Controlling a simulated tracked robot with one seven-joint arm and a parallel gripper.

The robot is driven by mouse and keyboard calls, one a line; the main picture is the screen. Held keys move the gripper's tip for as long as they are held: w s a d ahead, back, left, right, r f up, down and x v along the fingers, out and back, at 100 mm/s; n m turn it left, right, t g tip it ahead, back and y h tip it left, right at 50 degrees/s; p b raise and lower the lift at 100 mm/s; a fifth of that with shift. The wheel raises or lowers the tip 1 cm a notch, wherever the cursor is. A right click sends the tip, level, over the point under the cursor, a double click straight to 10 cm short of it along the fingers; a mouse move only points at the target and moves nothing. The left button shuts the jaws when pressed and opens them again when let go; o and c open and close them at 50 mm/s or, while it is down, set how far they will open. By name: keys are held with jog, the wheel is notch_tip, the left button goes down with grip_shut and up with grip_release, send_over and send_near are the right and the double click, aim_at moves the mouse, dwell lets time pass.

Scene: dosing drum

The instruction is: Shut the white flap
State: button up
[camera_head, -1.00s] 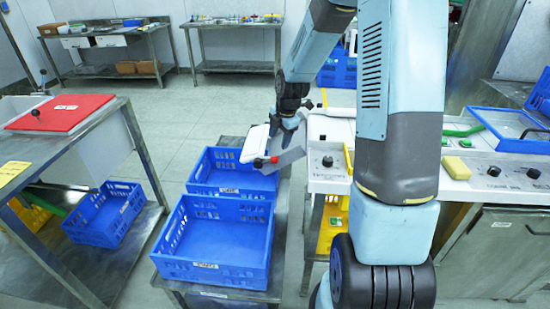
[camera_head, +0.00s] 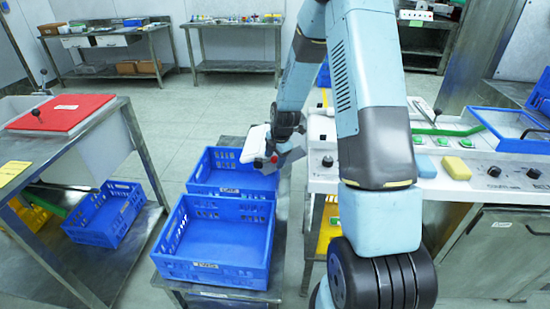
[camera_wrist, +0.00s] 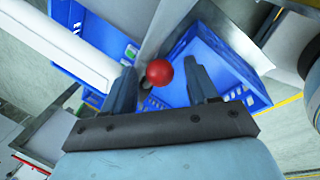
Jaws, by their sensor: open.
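The white flap (camera_head: 255,144) stands tilted at the left edge of the right-hand counter, above the blue crates. It also shows in the wrist view (camera_wrist: 62,45) as a long white panel at the upper left. A red ball knob (camera_wrist: 159,73) sits by the flap's edge; in the head view the knob (camera_head: 273,158) is small. My gripper (camera_wrist: 160,78) is open, with one finger on each side of the knob. I cannot tell whether the fingers touch it. In the head view my gripper (camera_head: 282,146) is partly hidden against the flap and the metal part beside it.
Two blue crates, a rear one (camera_head: 232,170) and a front one (camera_head: 215,243), stand on a low shelf below the flap. The right counter (camera_head: 465,175) holds a green-handled part, a yellow block (camera_head: 457,167) and knobs. A red board (camera_head: 62,113) lies on the left bench.

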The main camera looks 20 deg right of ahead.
jog(key=shift+c, duration=0.2)
jog(key=shift+s, duration=0.1)
grip_shut()
